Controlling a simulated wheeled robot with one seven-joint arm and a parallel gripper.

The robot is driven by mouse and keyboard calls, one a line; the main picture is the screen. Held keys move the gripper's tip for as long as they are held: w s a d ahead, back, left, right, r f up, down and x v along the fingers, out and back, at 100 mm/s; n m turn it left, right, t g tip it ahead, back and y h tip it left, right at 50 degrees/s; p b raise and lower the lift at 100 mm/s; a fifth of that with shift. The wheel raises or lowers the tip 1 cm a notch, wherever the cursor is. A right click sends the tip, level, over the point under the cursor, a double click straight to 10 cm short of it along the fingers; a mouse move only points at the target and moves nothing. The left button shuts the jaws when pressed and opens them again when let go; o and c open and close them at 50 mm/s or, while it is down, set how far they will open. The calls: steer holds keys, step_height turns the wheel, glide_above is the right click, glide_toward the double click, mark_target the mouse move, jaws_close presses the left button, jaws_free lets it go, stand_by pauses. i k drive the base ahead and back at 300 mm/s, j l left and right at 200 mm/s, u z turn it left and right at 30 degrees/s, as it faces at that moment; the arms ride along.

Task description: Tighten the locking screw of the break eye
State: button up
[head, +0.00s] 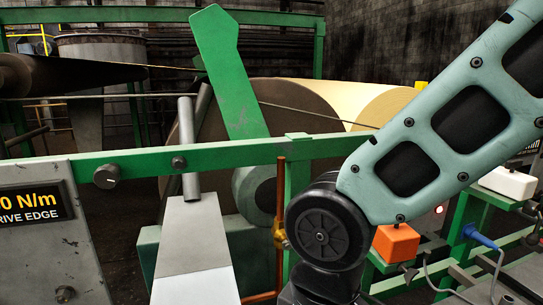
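I cannot tell for certain which part is the break eye. An orange box (397,243) sits right of my arm's dark joint, with a small dark knob (410,274) below it. A white box (508,182) stands on a green bracket at the right. A round dark knob (107,176) is at the left end of the green rail, and a smaller one (179,162) is on the rail further right. Which of these, if any, is the locking screw is unclear. My arm comes in from the upper right and bends down at the bottom centre. My gripper is out of view.
A green rail (235,153) crosses the middle. Behind it are a large roll (300,110) and an upright green arm (225,70). A grey panel (45,240) stands at the left. A blue plug (480,236) and cables are at the lower right, beside my arm.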

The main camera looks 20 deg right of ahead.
mark_target(410, 274)
steer(key=l+z, duration=0.1)
steer(key=z, duration=0.25)
steer(key=l+z, duration=0.1)
steer(key=z, duration=0.3)
steer(key=l+z, duration=0.1)
steer(key=z, duration=0.25)
